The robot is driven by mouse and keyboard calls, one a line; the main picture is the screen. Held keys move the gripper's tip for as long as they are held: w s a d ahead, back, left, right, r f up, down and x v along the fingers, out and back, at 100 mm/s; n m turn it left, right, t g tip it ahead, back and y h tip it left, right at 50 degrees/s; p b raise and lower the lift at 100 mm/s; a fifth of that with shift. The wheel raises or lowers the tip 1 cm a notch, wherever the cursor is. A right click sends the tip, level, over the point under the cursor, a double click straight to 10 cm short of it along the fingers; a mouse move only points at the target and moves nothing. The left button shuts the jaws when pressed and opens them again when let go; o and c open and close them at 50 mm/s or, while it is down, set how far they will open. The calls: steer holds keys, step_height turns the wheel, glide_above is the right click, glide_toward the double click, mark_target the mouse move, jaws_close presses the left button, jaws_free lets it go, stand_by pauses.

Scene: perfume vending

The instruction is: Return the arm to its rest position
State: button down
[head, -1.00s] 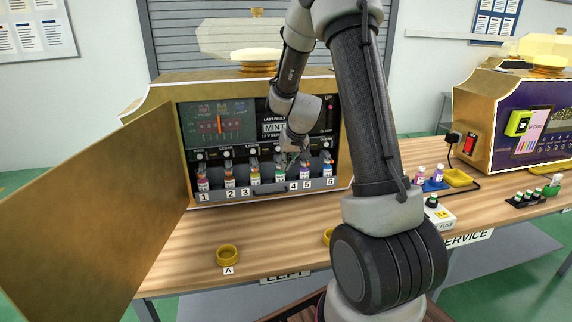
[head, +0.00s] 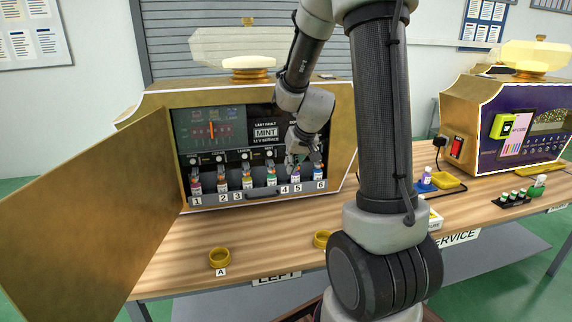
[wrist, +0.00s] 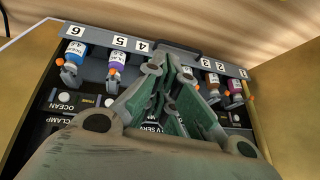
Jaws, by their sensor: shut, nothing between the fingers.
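My gripper (head: 293,160) is in front of the open perfume machine (head: 345,140), near the right part of its row of numbered bottles. In the wrist view my gripper (wrist: 168,68) points toward the bottle row with its fingers together and nothing between them. The purple bottle (wrist: 116,57) by number 5 and the blue bottle (wrist: 75,52) by number 6 stand to its left in that view. Other small bottles (wrist: 212,82) show to its right. The fingers hide the middle of the row. My arm rises from the base in front of the machine.
The machine's gold door (head: 85,215) stands wide open at left. A yellow ring dish (head: 220,257) marked A sits on the wooden table (head: 180,270). A second machine (head: 480,110) stands at right, with a purple bottle (head: 427,176), a yellow tray (head: 447,180) and a black vial rack (head: 513,198) near it.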

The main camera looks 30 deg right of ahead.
steer(key=s+a+g+y, duration=0.1)
steer(key=s+a+g, duration=0.2)
steer(key=s, duration=0.6)
steer(key=s+a+r+n+t+h, duration=0.1)
steer(key=s+a+r+n, duration=0.1)
steer(key=s+r, duration=1.2)
steer(key=shift+s+a+n+t, duration=0.35)
steer(key=shift+s+a, duration=0.45)
steer(key=shift+s, duration=1.2)
steer(key=shift+r, duration=0.1)
